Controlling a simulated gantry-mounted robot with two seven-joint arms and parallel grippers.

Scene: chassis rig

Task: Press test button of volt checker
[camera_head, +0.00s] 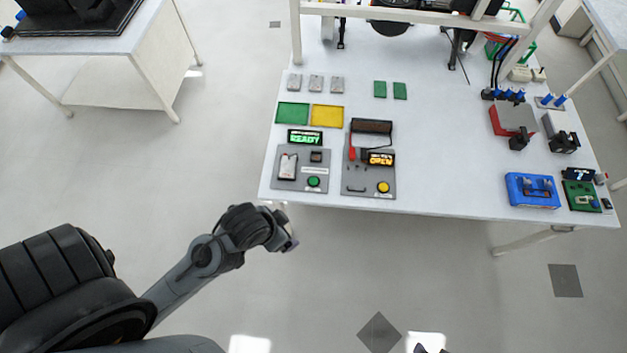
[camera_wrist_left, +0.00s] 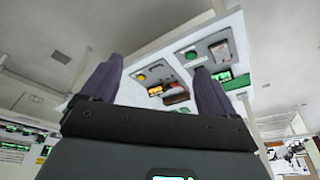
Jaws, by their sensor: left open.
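Two grey test panels stand side by side at the table's front left. The left panel (camera_head: 278,184) has a green READY display (camera_head: 305,137), a pale battery-like piece (camera_head: 288,167) and a green button (camera_head: 314,182). The right panel (camera_head: 360,187) has an orange OPEN display (camera_head: 381,158), a red probe and a yellow button (camera_head: 383,187). No label I can read says which is the volt checker. My left gripper (camera_head: 290,244) is in front of the table edge, apart from both panels. In the left wrist view it (camera_wrist_left: 155,88) is open and empty, with the panels beyond its fingers.
Green (camera_head: 292,112) and yellow (camera_head: 327,114) trays lie behind the panels. A blue box (camera_head: 532,190) and a red-grey device (camera_head: 512,119) are at the right. The white table (camera_head: 440,150) is bare in the middle. A dark tip shows at the bottom edge, unidentified.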

